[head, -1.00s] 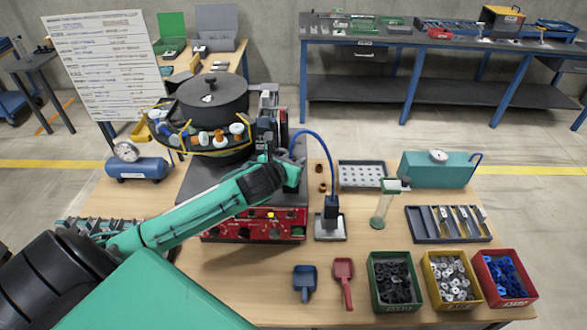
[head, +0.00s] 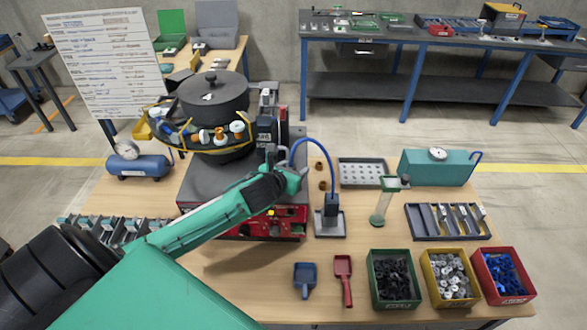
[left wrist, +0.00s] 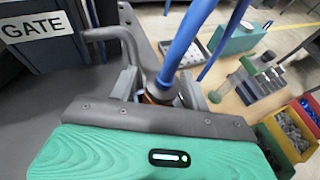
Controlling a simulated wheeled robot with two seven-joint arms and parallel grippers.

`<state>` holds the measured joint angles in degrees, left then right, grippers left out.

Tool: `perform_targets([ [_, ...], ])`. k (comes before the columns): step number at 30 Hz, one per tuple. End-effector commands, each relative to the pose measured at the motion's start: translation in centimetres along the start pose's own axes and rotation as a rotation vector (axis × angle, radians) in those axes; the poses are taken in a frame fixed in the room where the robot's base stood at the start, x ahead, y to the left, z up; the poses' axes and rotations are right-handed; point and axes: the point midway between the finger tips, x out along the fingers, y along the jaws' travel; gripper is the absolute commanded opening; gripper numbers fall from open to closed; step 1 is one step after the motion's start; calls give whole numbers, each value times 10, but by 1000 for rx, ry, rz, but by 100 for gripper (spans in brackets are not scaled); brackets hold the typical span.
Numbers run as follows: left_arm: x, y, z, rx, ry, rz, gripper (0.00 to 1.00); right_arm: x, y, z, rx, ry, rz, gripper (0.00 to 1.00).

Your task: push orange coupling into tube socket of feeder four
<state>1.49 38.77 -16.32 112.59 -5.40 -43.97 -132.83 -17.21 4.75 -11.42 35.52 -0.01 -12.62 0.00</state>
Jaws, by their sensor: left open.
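My left gripper (head: 296,174) is beside the feeder's dark upright, at the left end of the arched blue tube (head: 318,143). In the left wrist view its two grey fingers (left wrist: 160,85) stand open on either side of the tube's end. A small patch of the orange coupling (left wrist: 155,98) shows low between the fingers; the gripper body hides most of it. A grey bent pipe (left wrist: 125,40) runs down close by the left finger. I cannot tell the socket or whether the coupling is seated. My right gripper is not in view.
The feeder's black bowl (head: 213,97) and red control panel (head: 250,228) are close to my arm. The tube's other end meets a dark block (head: 331,207). Small brown rings (head: 322,185), a green-topped funnel (head: 382,207) and coloured bins (head: 395,285) stand right.

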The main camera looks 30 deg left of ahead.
Motion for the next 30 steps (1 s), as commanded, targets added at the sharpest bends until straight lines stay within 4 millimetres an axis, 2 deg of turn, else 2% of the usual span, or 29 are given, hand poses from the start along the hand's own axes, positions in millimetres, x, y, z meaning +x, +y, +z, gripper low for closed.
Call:
perform_targets([
  [4, -3, 0, 2, 1, 0, -1, 47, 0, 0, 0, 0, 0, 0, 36],
  [8, -16, 1, 1, 4, 0, 0, 47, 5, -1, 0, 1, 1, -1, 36],
  [21, -96, 0, 0, 4, 0, -2, 47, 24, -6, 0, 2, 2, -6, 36],
  [25, -111, 0, 1, 3, 1, 0, 47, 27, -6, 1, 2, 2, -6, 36],
  [30, -120, 0, 2, 2, 0, 0, 47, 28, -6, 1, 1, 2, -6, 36],
])
